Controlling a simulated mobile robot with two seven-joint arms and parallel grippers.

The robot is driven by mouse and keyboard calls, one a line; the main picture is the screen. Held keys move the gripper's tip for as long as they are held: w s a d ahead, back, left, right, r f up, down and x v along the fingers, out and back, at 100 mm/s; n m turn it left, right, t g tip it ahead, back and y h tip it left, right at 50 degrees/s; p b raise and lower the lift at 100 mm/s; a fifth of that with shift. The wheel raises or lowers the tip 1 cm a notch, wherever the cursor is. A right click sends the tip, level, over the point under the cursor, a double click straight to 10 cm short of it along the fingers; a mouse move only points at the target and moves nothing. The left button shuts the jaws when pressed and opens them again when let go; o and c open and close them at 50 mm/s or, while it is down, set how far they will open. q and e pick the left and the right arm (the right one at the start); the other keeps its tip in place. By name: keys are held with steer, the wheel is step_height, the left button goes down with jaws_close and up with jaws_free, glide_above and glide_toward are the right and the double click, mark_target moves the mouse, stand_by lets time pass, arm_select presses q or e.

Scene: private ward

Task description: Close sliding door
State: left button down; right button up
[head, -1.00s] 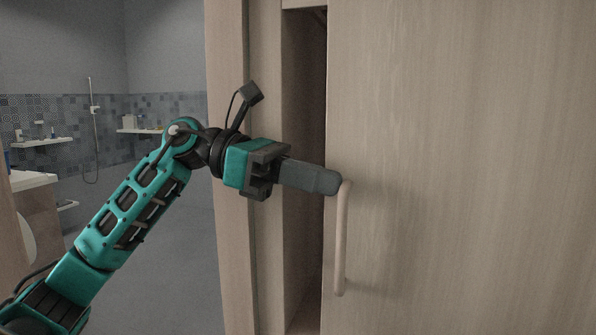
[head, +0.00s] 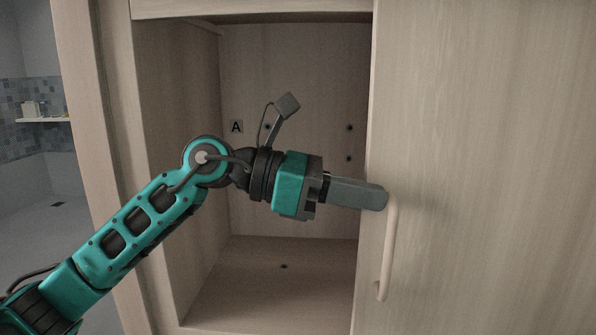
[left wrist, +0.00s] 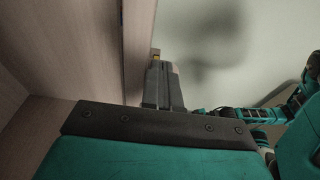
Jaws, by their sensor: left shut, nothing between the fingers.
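The sliding door (head: 490,170) is a pale wood panel filling the right of the head view. Its left edge stands well away from the left side of the cabinet frame (head: 108,160), so the opening shows wide. A vertical bar handle (head: 388,250) is near the door's left edge. My left gripper (head: 385,197) is shut and empty, pointing right. Its fingertips overlap the top end of the handle; I cannot tell if they touch it. The left wrist view shows the shut fingers (left wrist: 162,85) beside a wood edge.
My left forearm crosses in front of the opening. At far left is a tiled room with a small shelf (head: 45,120).

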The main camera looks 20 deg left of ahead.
mark_target(449, 196)
arm_select(q)
steer(key=d, duration=0.2)
steer(key=w+d+p, duration=0.1)
steer(key=d, duration=0.2)
steer(key=shift+d+r, duration=0.1)
steer(key=shift+r, duration=0.1)
steer(key=x, duration=0.3)
steer(key=p+x, duration=0.1)
steer(key=x, duration=0.1)
steer(key=shift+w+d+r, duration=0.15)
steer(key=shift+d+r, duration=0.15)
steer(key=shift+d, duration=0.05)
steer(key=shift+w+f, duration=0.1)
arm_select(e)
steer(key=shift+s+d+r, duration=0.3)
steer(key=shift+s+d, duration=0.1)
steer(key=shift+d, duration=0.15)
arm_select(q)
steer(key=shift+a, duration=0.1)
